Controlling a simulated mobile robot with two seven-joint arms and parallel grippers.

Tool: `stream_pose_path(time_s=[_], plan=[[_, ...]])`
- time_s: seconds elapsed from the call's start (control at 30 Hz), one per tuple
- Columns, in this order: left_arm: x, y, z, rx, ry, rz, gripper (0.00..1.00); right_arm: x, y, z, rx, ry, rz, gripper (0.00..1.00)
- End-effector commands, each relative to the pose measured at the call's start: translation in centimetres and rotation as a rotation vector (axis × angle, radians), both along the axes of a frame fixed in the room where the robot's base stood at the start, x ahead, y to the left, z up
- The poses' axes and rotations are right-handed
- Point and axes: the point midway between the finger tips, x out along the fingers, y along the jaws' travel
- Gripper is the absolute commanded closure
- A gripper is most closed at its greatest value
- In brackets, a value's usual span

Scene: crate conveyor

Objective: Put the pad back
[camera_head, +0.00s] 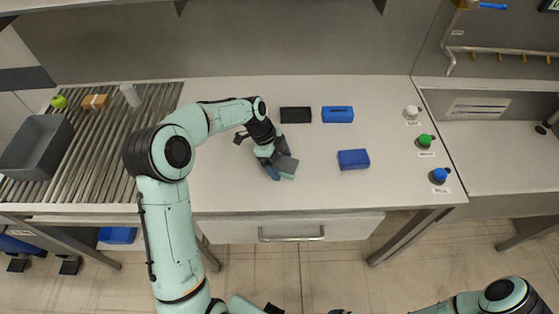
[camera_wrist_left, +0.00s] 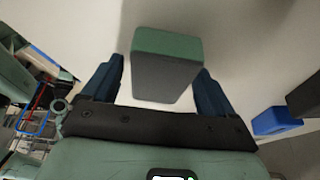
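The pad is a small block with a dark grey side and a green face. It lies at the middle of the white table in the head view (camera_head: 287,166), and it also shows in the left wrist view (camera_wrist_left: 167,75). My left gripper (camera_head: 279,164) reaches over it from above. In the left wrist view the two blue fingers of this gripper (camera_wrist_left: 158,88) stand apart on either side of the pad. A gap shows at the left finger; whether the right finger touches cannot be told. My right gripper is out of view.
A black block (camera_head: 295,115) and two blue blocks (camera_head: 337,114) (camera_head: 353,159) are on the table. White (camera_head: 412,111), green (camera_head: 425,140) and blue (camera_head: 439,175) knobs stand at the right edge. A roller conveyor (camera_head: 105,140) with a grey crate (camera_head: 35,147) is at the left.

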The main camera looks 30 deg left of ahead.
Motion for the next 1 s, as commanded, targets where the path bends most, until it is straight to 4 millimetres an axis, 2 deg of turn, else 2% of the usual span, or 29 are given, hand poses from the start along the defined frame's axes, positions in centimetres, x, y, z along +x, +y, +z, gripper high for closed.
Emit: stream_pose_path(time_s=[0.3,0.43,0.57,0.8,1.0], plan=[[0.0,0.0,0.2,0.0,-0.001,0.0,0.05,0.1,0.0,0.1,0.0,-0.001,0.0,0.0],[0.1,0.3,1.1,0.002,-0.003,0.002,0.05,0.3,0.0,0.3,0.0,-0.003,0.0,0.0],[0.0,1.2,3.3,0.002,-0.006,0.001,0.05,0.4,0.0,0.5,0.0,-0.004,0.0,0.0],[-0.3,3.2,8.2,0.002,-0.005,0.003,0.05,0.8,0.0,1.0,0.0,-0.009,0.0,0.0],[-0.5,4.2,10.8,0.0,-0.003,0.001,0.05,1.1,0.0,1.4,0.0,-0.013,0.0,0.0]])
